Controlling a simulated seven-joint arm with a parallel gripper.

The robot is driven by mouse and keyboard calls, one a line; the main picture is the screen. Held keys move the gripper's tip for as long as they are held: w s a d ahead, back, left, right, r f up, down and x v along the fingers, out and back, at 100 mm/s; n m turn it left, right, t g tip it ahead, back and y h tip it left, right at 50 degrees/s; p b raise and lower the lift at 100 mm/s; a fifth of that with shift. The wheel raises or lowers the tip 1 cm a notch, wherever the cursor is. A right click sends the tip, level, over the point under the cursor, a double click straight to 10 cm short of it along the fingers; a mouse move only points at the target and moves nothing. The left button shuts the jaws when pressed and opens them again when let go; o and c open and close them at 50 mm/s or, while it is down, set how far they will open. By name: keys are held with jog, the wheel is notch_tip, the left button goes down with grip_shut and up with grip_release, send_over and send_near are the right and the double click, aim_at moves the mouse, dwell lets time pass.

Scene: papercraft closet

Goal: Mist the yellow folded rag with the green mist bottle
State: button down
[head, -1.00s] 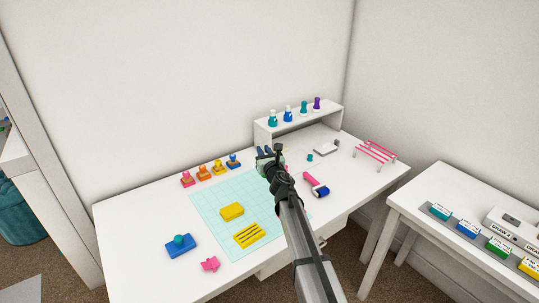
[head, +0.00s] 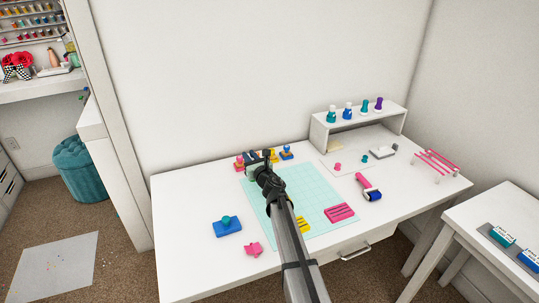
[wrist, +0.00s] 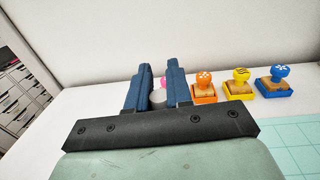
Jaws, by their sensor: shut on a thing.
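My gripper (head: 258,157) is above the back left of the desk, by the stamps. It is shut on a small grey-white thing (wrist: 157,98), mostly hidden between the dark blue fingers; I cannot tell whether this is the green mist bottle. A teal-green bottle with a white top (head: 332,115) stands on the shelf. A yellow striped flat piece (head: 303,224) lies on the mat, partly behind my arm. A plain yellow block on the mat, seen earlier, is hidden by my arm now. I cannot tell which yellow piece is the folded rag.
Stamps stand along the back: orange (wrist: 205,88), yellow (wrist: 240,84) and blue (wrist: 273,80). The shelf (head: 318,133) bears several bottles.

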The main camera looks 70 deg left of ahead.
jog(key=s+n+g+h, duration=0.1)
jog(key=s+n+g, duration=0.2)
jog(key=s+g, duration=0.3)
jog(key=shift+n+h, duration=0.3)
jog(key=shift+n, duration=0.1)
jog(key=shift+f, duration=0.1)
jog(key=shift+f, duration=1.7)
jog(key=c, duration=0.9)
grip_release()
jog(key=shift+c, duration=0.2)
jog(key=shift+d, duration=0.1)
